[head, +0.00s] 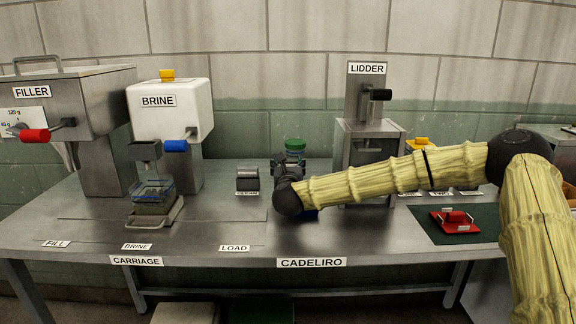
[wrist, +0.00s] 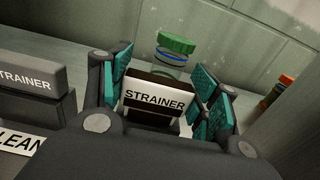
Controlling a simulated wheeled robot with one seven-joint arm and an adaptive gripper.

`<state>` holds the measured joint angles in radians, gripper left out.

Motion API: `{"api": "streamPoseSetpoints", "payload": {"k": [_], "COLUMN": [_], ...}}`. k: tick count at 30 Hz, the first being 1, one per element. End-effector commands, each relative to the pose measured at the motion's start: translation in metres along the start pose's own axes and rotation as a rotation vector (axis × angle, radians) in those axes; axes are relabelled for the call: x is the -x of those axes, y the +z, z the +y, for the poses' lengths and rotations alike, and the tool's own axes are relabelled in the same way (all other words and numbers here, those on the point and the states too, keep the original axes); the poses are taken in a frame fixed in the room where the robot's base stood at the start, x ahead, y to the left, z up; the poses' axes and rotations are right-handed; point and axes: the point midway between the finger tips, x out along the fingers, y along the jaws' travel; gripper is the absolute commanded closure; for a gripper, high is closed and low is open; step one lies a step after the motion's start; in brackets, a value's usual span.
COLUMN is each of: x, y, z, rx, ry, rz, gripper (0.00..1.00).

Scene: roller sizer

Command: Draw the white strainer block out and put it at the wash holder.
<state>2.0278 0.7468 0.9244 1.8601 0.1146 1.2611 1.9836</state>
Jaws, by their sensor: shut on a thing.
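The white strainer block (wrist: 155,99), with a dark top and a STRAINER label on its face, sits between the teal pads of my gripper (wrist: 164,80) in the wrist view. My gripper is shut on it. In the head view my gripper (head: 287,167) is above the middle of the bench, and the block cannot be made out there. I cannot tell whether the block's lower end is seated in something. I cannot pick out the wash holder in either view.
A grey strainer block (wrist: 30,75) stands left of my gripper above a CLEAN label (wrist: 20,140). A green-lidded jar (head: 295,147) is behind my gripper. The lidder (head: 367,145) stands to the right.

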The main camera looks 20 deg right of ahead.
Motion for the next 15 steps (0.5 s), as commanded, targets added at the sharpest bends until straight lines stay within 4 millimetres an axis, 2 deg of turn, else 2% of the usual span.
{"api": "streamPoseSetpoints", "payload": {"k": [15], "x": [0.0000], "y": [-0.0104], "z": [-0.0001], "rx": [0.000], "ry": [0.000], "rz": [0.000], "gripper": [0.63]}}
